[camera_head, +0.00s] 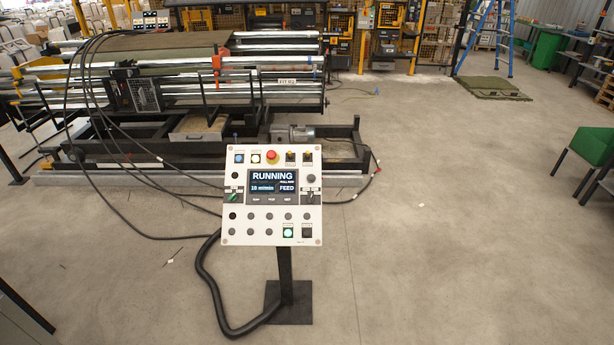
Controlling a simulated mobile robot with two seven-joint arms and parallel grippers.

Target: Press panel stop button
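A white control panel (272,206) stands in the middle of the view on a black post (285,275). Its screen (272,181) reads RUNNING and FEED. A red mushroom-shaped button (272,156) is at its top, beside a blue button (239,158) and a pale yellow one (255,158). At the lower right a lit green button (288,232) sits left of a dark button (307,231). Several dark round knobs or buttons cover the rest. The small labels are too small to read, so I cannot tell which is marked stop. Neither of my grippers is in view.
A large roller machine (200,85) with loose black cables stands behind the panel at the left. A thick black hose (209,290) loops from the panel to its base plate (290,303). A green box (592,145) is at the right. The concrete floor (430,220) right of the panel is clear.

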